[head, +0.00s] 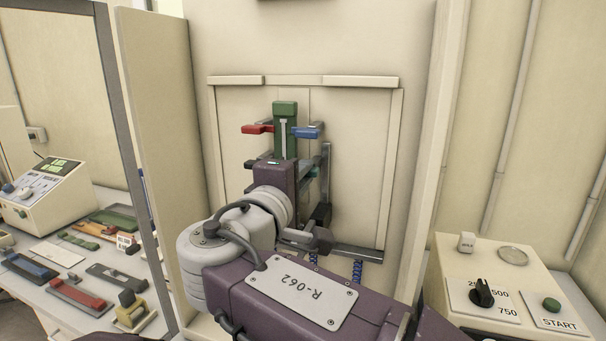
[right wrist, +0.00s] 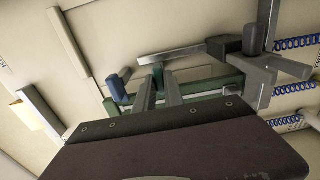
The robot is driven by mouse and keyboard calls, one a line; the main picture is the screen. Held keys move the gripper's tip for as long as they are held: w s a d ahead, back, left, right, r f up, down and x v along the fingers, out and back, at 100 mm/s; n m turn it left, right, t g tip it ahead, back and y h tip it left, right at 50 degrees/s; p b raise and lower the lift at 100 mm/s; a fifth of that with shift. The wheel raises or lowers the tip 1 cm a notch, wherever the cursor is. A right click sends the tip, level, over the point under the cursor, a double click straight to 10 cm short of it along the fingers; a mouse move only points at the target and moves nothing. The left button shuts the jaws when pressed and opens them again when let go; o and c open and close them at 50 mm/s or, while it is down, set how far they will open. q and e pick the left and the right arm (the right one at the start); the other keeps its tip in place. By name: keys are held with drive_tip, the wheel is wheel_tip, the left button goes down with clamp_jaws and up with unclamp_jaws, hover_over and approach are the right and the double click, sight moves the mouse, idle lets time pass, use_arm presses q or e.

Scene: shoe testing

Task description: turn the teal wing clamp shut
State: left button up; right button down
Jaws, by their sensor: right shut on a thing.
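The green shoe fixture (head: 284,118) stands upright in the recessed booth, with a red wing (head: 257,129) on its left and a blue wing (head: 306,131) on its right. A small teal part of the teal wing clamp (head: 311,170) shows lower down, right of my right gripper (head: 275,163). My purple wrist and arm hide most of the clamp. In the right wrist view, the gripper's two grey fingers (right wrist: 159,90) are shut on the teal wing (right wrist: 158,73). The blue wing (right wrist: 115,88) sticks out beside them. My left gripper is not in view.
The booth's side wall (head: 160,130) stands close on the left. Beyond it, a bench holds several coloured clamps and a meter (head: 45,188). A control box with a dial and START button (head: 551,305) stands at the right. Blue coiled springs (right wrist: 297,43) lie near the fixture's grey arm.

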drive_tip(key=shift+f, duration=0.1)
drive_tip(key=c, duration=1.4)
unclamp_jaws()
drive_tip(key=shift+c, duration=0.2)
drive_tip(key=shift+a, duration=0.1)
drive_tip(key=b+v, duration=0.1)
drive_tip(key=v, duration=0.8)
